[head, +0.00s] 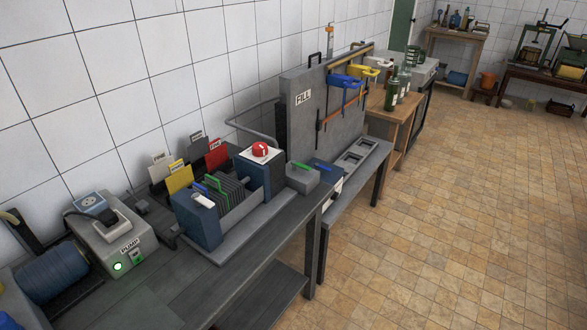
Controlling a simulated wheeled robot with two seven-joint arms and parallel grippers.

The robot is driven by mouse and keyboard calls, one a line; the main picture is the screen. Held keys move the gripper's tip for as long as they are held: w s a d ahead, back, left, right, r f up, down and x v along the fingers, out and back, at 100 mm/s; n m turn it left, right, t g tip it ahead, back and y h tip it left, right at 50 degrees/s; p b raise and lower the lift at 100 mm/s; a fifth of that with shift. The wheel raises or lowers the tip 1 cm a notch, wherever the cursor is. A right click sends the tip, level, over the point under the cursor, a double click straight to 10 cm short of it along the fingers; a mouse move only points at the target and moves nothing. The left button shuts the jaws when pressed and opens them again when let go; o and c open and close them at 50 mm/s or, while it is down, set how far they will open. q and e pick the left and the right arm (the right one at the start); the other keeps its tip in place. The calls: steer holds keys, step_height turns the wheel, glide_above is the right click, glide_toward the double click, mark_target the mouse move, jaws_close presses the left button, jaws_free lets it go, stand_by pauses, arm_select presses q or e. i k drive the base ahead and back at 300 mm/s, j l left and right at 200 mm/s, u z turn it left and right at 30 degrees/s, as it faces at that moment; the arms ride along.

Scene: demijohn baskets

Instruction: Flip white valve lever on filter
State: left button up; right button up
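The plate filter stands on the dark bench, with a near blue end block (197,222), a pack of dark plates (232,190) and a far blue end block with a red knob (260,150) on top. The small white valve lever (203,200) lies on top of the near end block, at its front edge. A small blue lever (200,188) and a green handle (214,183) are close behind it. Nothing touches the white lever. Neither of my grippers is in view.
A grey pump box (112,243) with a lit green light stands left of the filter. Yellow, red and grey tagged cards (180,178) stand behind it. A grey FILL station (322,115) is to the right. The dark bench top (180,287) in front is clear.

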mark_target(199, 199)
steer(key=i+l+u, duration=0.1)
steer(key=u, duration=0.3)
steer(key=l+u, duration=0.15)
steer(key=u, duration=0.2)
steer(key=i+l+u, duration=0.1)
steer(key=u, duration=0.3)
steer(key=i+l+u, duration=0.15)
steer(key=l+u, duration=0.25)
steer(key=l, duration=0.95)
steer(key=l+u, duration=0.4)
steer(key=l, duration=1.6)
steer(key=k+l, duration=0.1)
steer(key=l, duration=0.6)
